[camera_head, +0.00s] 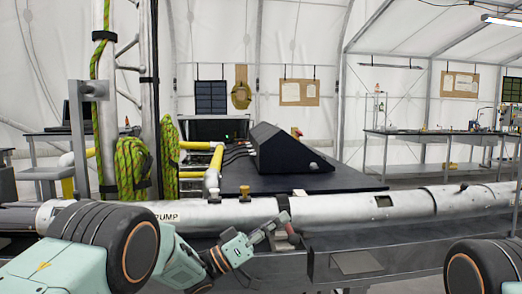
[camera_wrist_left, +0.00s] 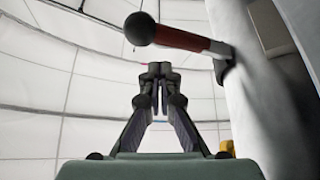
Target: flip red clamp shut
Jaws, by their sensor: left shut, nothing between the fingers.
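In the left wrist view the clamp's red lever (camera_wrist_left: 182,38) ends in a black ball knob (camera_wrist_left: 140,28) and runs right to a dark pivot beside the white pipe (camera_wrist_left: 235,75). My left gripper (camera_head: 272,224) is close beside the clamp on the near side. In the wrist view its fingers (camera_wrist_left: 158,70) are together and empty, just below the lever. I cannot tell whether they touch it. My right gripper is out of view.
The pipe marked PUMP (camera_head: 345,208) spans the width of the head view. A black slanted box (camera_head: 285,150) stands on a dark table behind it. A metal column with a green rope bundle (camera_head: 132,168) rises at the left. A workbench (camera_head: 430,133) is at the back right.

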